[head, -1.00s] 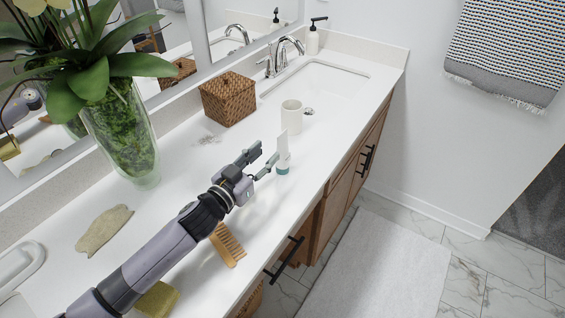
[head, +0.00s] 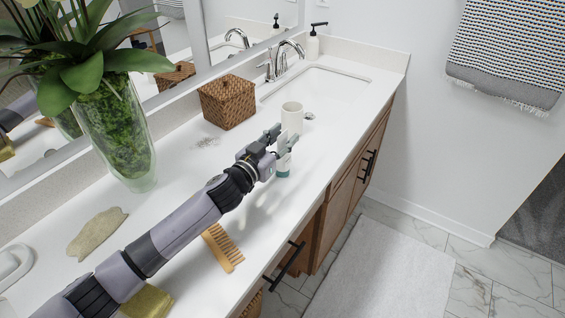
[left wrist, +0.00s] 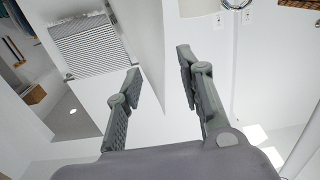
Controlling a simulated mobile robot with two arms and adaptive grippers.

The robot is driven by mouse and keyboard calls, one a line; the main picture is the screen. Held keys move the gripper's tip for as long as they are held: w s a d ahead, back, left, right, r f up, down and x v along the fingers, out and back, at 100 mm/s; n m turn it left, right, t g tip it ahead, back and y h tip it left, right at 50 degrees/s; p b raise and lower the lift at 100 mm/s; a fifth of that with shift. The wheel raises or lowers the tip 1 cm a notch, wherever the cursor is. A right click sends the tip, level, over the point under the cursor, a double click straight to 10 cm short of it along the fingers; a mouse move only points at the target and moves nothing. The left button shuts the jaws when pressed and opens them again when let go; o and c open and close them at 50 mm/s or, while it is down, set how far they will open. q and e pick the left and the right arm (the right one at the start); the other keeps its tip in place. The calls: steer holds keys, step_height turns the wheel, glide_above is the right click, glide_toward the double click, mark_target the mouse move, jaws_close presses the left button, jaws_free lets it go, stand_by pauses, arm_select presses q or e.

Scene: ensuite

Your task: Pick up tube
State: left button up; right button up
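The tube (head: 283,169), white with a teal cap at its lower end, stands upright on the counter in front of the white mug. In the head view my left gripper (head: 282,142) is at the tube's upper part, with its fingers hiding some of it. In the left wrist view the left gripper (left wrist: 160,88) has its two fingers well apart. The tube cannot be clearly made out against the white background there, and I cannot tell whether a finger touches it. My right gripper is not in view.
The white mug (head: 291,118) stands just behind the gripper. A comb (head: 223,248), yellow block (head: 148,301) and flat stone-like piece (head: 97,233) lie near my arm. The counter's front edge is close.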

arm_select(q)
steer(key=shift+c, duration=0.4)
jaws_close()
